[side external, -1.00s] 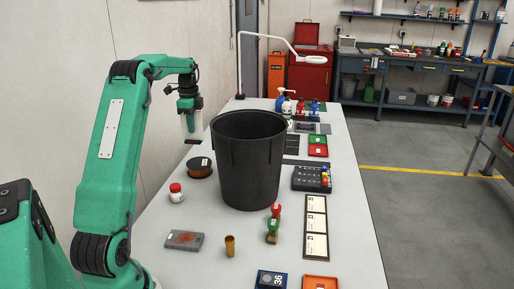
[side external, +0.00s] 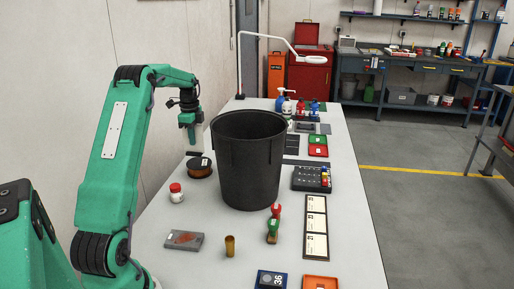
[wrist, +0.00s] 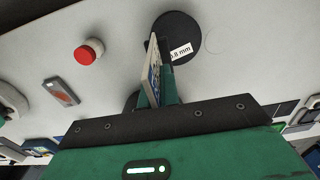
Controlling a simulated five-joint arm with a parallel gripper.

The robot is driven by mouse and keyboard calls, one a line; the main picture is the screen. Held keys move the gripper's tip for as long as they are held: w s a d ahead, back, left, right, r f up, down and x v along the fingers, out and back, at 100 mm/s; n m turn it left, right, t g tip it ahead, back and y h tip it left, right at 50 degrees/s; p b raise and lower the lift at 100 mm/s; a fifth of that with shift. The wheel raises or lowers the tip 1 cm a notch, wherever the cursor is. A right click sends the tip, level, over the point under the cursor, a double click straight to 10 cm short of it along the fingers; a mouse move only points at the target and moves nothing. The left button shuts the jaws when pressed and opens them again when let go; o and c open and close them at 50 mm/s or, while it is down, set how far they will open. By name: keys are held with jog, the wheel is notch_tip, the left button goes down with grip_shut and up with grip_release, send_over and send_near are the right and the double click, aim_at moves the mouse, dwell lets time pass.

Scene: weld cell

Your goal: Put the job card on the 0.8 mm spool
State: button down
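The 0.8 mm spool (side external: 200,170) is a dark-topped, brown reel lying flat on the table, left of the large black bin. In the wrist view the spool (wrist: 178,30) shows its white "0.8 mm" label. My gripper (side external: 193,148) points down just above it. In the wrist view my gripper (wrist: 160,92) is shut on the job card (wrist: 153,70), a thin card with coloured print, seen almost edge-on and overlapping the spool's left side. A small gap between card and spool seems to remain in the side view, but contact is hard to tell.
The tall black bin (side external: 248,165) stands close to the right of the spool. A white jar with a red lid (side external: 176,193) stands in front of it. A grey-and-rust plate (side external: 184,240) and a brass cylinder (side external: 230,246) lie nearer. The wall is on the left.

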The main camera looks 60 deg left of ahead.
aim_at(195, 152)
jog(key=shift+f, duration=2.5)
jog(key=shift+f, duration=0.15)
jog(key=c, duration=1.6)
grip_release()
jog(key=shift+c, duration=0.2)
notch_tip(195, 152, up, 12)
jog(key=shift+r, duration=0.2)
